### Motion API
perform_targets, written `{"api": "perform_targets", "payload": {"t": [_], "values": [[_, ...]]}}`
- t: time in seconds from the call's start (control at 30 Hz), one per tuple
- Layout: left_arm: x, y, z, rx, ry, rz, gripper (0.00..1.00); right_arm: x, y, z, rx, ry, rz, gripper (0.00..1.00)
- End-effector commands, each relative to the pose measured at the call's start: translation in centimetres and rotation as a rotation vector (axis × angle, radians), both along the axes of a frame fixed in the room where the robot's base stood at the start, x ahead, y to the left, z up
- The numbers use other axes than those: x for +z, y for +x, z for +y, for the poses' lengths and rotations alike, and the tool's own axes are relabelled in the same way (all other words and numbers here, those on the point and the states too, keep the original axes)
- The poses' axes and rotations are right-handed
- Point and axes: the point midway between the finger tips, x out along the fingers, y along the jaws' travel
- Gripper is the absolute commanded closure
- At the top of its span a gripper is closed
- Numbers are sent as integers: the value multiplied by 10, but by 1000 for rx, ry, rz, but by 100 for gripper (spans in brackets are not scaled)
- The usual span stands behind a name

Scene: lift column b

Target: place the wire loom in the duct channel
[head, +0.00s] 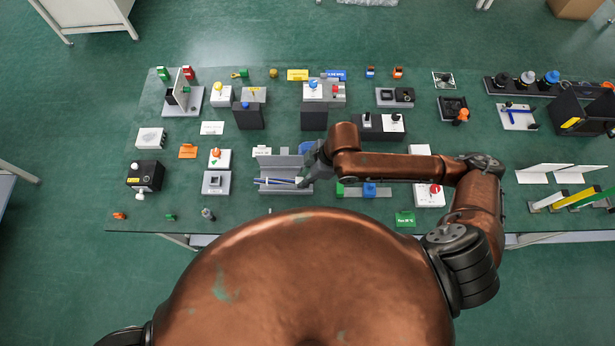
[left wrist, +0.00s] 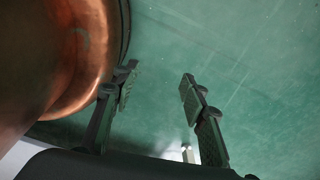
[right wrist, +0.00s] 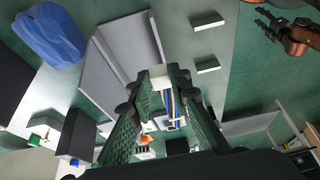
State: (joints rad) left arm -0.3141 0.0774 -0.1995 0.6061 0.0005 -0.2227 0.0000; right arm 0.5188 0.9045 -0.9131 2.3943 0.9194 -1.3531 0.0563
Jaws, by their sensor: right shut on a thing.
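The duct channel (head: 287,161) is a grey trough with a tall back wall, near the front middle of the table. The wire loom (head: 274,181), a thin bundle with blue strands, lies level along the channel's front side. I cannot tell whether it rests inside or is just above. My right gripper (head: 308,174) is at the loom's right end. In the right wrist view, it is shut on the loom (right wrist: 170,100), by a pale end block, with the grey channel (right wrist: 118,60) beside it. My left gripper (left wrist: 157,78) is open and empty above the green floor.
A blue object (right wrist: 48,35) stands close to the channel. A grey block with a blue and a green part (head: 370,190) is to the right. A grey switch box (head: 216,183) is to the left. The table's front strip (head: 250,213) is mostly clear.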

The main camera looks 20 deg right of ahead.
Motion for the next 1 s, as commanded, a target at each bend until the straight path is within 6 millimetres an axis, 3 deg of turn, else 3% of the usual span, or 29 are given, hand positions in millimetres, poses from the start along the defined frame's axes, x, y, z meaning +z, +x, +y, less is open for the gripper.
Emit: {"api": "perform_targets", "payload": {"t": [0.03,0.2,0.43,0.7,1.0], "values": [[-3,2,0,-1,0,-3,60,-14,5,-5,-4,-1,7,100],[-7,14,-1,-3,-1,-20,60,-38,21,-17,-1,-2,5,100],[-7,39,-2,-10,-3,-50,60,-49,30,-22,0,0,3,100],[-14,21,1,-7,0,-26,60,-84,34,-26,0,0,6,100],[-14,12,2,-5,1,-16,60,-86,34,-26,1,0,3,100]]}}
